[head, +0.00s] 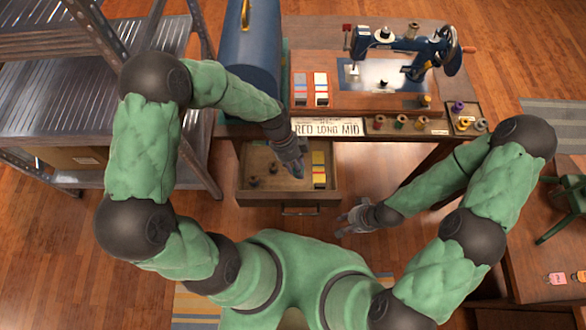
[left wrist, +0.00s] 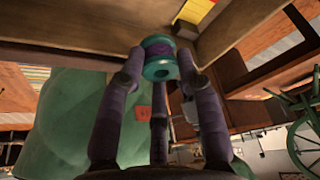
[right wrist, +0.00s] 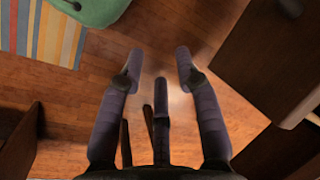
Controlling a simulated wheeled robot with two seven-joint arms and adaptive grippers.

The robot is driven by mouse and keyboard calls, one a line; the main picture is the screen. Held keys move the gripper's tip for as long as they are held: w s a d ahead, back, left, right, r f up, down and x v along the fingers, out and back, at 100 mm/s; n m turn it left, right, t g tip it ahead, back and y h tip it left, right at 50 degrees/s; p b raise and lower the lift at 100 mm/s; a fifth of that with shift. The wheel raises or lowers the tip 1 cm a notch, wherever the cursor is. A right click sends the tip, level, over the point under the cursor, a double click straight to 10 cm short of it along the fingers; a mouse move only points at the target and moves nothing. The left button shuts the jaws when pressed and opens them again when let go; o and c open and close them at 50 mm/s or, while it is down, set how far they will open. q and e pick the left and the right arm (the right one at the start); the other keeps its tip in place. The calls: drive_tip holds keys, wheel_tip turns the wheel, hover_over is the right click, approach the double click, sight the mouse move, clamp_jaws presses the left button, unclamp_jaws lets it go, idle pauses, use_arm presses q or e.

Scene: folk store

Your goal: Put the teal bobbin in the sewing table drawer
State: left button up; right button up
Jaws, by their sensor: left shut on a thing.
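The teal bobbin (left wrist: 160,70) has teal rims and a purple middle and sits between the fingertips of my left gripper (left wrist: 158,62), which is shut on it. In the head view my left gripper (head: 293,167) is over the open sewing table drawer (head: 243,188), and the bobbin is mostly hidden there. The drawer is pulled out and holds two small dark round things (head: 272,168) at the left and a stack of yellow and red boxes (head: 319,170) at the right. My right gripper (head: 347,222) is open and empty, right of the drawer front; its spread fingers show in the right wrist view (right wrist: 158,60).
The sewing machine (head: 405,50) stands on the table above the drawer, with several spools (head: 401,122) along the table's front. A "RED LONG MID" sign (head: 327,127) is above the drawer. A metal shelf (head: 60,100) stands at left.

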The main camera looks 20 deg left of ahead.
use_arm(q)
wheel_tip(320, 180, down, 9)
drive_tip(key=b, duration=0.3)
drive_tip(key=shift+r, duration=0.25)
drive_tip(key=o, duration=1.1)
drive_tip(key=shift+r, duration=0.1)
drive_tip(key=p+v, duration=0.4)
drive_tip(key=v, duration=0.8)
drive_tip(key=shift+p, duration=0.3)
